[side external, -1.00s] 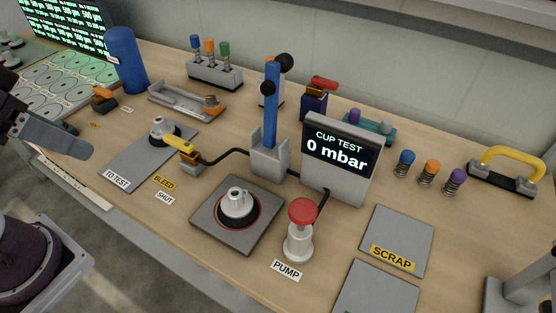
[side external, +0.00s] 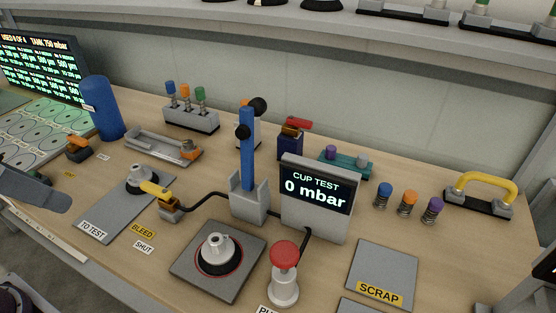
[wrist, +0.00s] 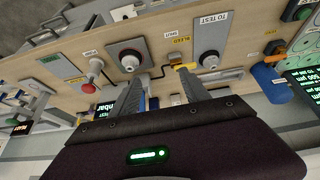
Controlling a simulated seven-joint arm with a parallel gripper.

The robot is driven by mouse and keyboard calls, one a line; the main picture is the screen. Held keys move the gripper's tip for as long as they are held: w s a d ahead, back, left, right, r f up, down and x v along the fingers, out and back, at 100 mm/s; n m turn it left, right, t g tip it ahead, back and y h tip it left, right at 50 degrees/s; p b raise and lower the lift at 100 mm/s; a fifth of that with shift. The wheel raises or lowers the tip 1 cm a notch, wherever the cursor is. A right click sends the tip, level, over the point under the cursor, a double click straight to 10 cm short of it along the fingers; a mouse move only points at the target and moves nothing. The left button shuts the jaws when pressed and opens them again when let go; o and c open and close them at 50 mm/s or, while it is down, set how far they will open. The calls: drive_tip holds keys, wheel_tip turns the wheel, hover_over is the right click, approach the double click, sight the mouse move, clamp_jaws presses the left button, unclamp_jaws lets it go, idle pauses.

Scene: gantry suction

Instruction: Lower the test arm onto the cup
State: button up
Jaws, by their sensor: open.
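The test arm (side external: 248,150) is a blue bar with black round knobs, standing upright in a grey bracket (side external: 249,200). The cup (side external: 217,252) is black with a grey metal fitting and sits inside a red ring on a dark grey plate (side external: 190,266) in front of the bracket. In the wrist view the cup (wrist: 130,61) shows past my fingers. My gripper (wrist: 164,90) is open and empty, its two fingers apart. In the side view only a grey finger of it (side external: 35,186) shows at the left edge, well away from the test arm.
The CUP TEST display (side external: 316,200) reads 0 mbar, right of the arm. A red-topped pump (side external: 284,270) stands right of the cup. A yellow bleed lever (side external: 158,192) and a second cup (side external: 142,177) on the TO TEST mat (side external: 105,217) lie left. The SCRAP pad (side external: 382,268) is bare.

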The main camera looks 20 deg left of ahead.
drive_tip(key=w+d+r+g+h, duration=0.25)
drive_tip(key=w+d, duration=0.25)
drive_tip(key=w, duration=0.3)
drive_tip(key=n+g+h, duration=0.1)
drive_tip(key=n+h, duration=0.2)
drive_tip(key=h, duration=0.6)
approach(266, 108)
drive_tip(key=s+d, duration=0.3)
drive_tip(key=w+a+f+n+t+h, duration=0.1)
drive_tip(key=w+a+f+h, duration=0.15)
drive_tip(key=w, duration=0.45)
drive_tip(key=s+d+m+g+h, duration=0.1)
drive_tip(key=d, duration=0.1)
drive_tip(key=s+d+f+m+g+h, duration=0.1)
drive_tip(key=d, duration=0.2)
drive_tip(key=d+f+g+h, duration=0.1)
drive_tip(key=d, duration=0.2)
drive_tip(key=shift+s+d+f+m+h, duration=0.15)
drive_tip(key=shift+s+f+m+h, duration=0.1)
drive_tip(key=shift+s+m+h, duration=0.15)
drive_tip(key=shift+d, duration=0.45)
clamp_jaws()
